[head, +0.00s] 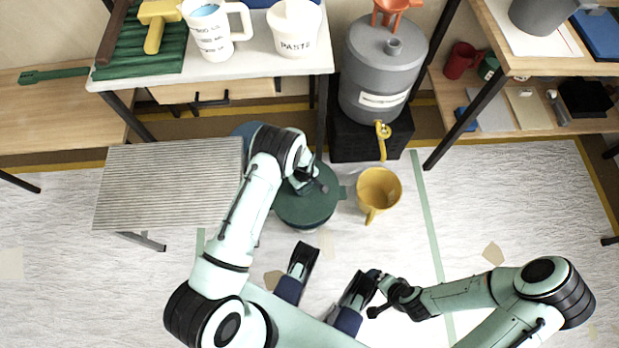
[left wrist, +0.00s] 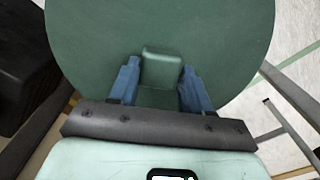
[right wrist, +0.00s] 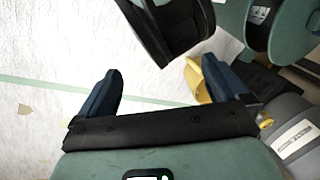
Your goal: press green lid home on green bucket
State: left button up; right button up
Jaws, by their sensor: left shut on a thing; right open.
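The dark green round lid (head: 303,210) is low in the middle of the head view, and fills much of the left wrist view (left wrist: 210,40). My left gripper (head: 312,187) is above the lid, its blue fingers shut on the lid's block-shaped handle (left wrist: 161,70). The green bucket is hidden under the lid and arm, so I cannot tell whether the lid is seated or tilted on it. My right gripper (head: 371,293) is open and empty, in front and to the right of the lid. Its fingers are spread apart in the right wrist view (right wrist: 155,95).
A yellow mug (head: 378,190) stands on the floor just right of the lid. A grey tank (head: 383,75) with a yellow tap is behind it. A ribbed grey bench (head: 165,185) stands to the left. The floor at the right is mostly clear.

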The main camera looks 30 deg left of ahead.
aim_at(304, 189)
jog(key=shift+w+f, duration=0.1)
dwell(0.3)
pick_arm(q)
jog(key=shift+f+b, duration=1.65)
jog(key=shift+f, duration=0.4)
jog(key=shift+f+b, duration=0.6)
jog(key=shift+f, duration=0.2)
pick_arm(e)
jog(key=w+d+f+h, duration=0.1)
jog(key=w+d+f, duration=0.1)
jog(key=f, duration=0.3)
jog(key=shift+w+d+f+m+t, duration=0.3)
jog(key=shift+d+t, duration=0.1)
jog(key=shift+d, duration=0.1)
jog(key=shift+f, duration=0.3)
pick_arm(q)
jog(key=shift+f+b, duration=1.2)
pick_arm(e)
jog(key=shift+x, duration=1)
pick_arm(q)
jog(key=o, duration=1.2)
pick_arm(e)
jog(key=shift+s+d, duration=0.1)
jog(key=shift+d, duration=0.05)
pick_arm(q)
jog(key=shift+r, duration=0.15)
pick_arm(e)
jog(key=shift+r, duration=0.1)
